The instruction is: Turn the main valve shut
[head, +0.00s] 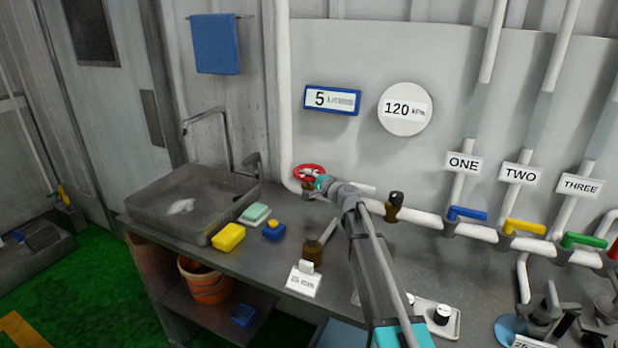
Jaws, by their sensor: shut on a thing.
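A red round handwheel (307,171), which looks like the main valve, sits on the white pipe at the wall, right of the sink. My arm reaches up from the lower middle of the head view. My gripper (318,184) is at the wheel's lower right edge and is shut on it. The fingertips are small in this view and partly cover the wheel's right side. The wheel's turn position cannot be told from this picture.
A sink (190,195) with a tap stands left. A yellow sponge (228,237), a blue item (274,231) and a brown bottle (312,250) stand on the counter. Blue (468,213), yellow (524,227) and green (584,240) levers line the pipe on the right.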

